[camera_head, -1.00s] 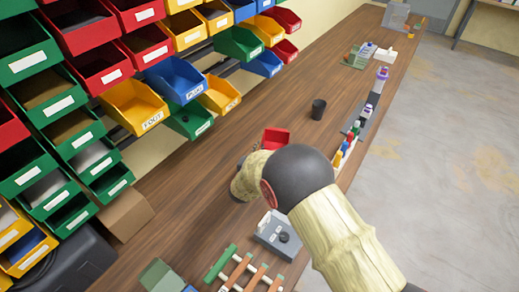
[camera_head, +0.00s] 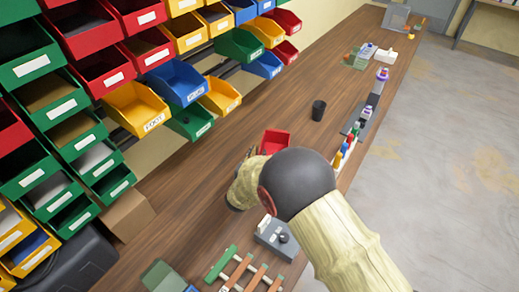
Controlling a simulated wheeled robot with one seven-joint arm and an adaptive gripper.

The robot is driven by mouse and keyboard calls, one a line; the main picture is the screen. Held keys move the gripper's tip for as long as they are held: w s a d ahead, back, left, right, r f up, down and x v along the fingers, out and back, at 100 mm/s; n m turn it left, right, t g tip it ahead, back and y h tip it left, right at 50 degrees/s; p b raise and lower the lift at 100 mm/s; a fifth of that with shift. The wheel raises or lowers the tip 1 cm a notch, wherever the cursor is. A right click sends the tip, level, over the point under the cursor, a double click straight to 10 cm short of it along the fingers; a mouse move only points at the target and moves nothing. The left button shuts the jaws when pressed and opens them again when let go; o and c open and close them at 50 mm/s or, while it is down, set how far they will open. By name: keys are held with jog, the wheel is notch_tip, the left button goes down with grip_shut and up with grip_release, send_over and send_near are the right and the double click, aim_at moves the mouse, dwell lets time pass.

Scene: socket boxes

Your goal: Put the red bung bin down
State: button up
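A small red bin (camera_head: 275,141) is on the wooden bench, just beyond my dark wrist joint in the head view. Its open top faces up, and its near lower part is hidden behind my arm. No label can be read on it from here. My gripper (camera_head: 238,198) is mostly hidden behind my own tan arm links, to the left of and nearer than the bin. Only dark bits show at the edge of the arm. Its fingers cannot be made out, nor whether they touch the bin.
A rack of red, yellow, green and blue bins (camera_head: 143,108) lines the left. A black cup (camera_head: 318,110) stands beyond the red bin. A row of bottles (camera_head: 349,140) is along the right bench edge. A grey box (camera_head: 277,238) and a wooden rack (camera_head: 245,270) are nearer.

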jog(key=p+v, duration=0.1)
jog(key=v, duration=0.7)
jog(key=shift+s+p, duration=0.2)
jog(key=shift+p, duration=0.15)
jog(key=shift+r, duration=0.2)
notch_tip(320, 180, up, 10)
jog(key=w+g+y, duration=0.1)
jog(key=w+y, duration=0.2)
jog(key=s+d+r+n+g+y, duration=0.25)
jog(key=s+r, duration=0.25)
jog(key=r, duration=0.4)
jog(key=s+d+r+g+h, duration=0.1)
jog(key=s+d, duration=0.6)
jog(key=s, duration=0.2)
jog(key=s+d+r+g, duration=0.2)
jog(key=s+d, duration=0.4)
jog(key=s, duration=0.4)
jog(key=s+d+r+g+h, duration=0.1)
jog(key=s+d+r+g, duration=0.1)
jog(key=s+d, duration=0.5)
jog(key=s, duration=0.3)
jog(key=shift+d+r+h, duration=0.15)
jog(key=shift+d+h, duration=0.15)
jog(key=shift+h, duration=0.05)
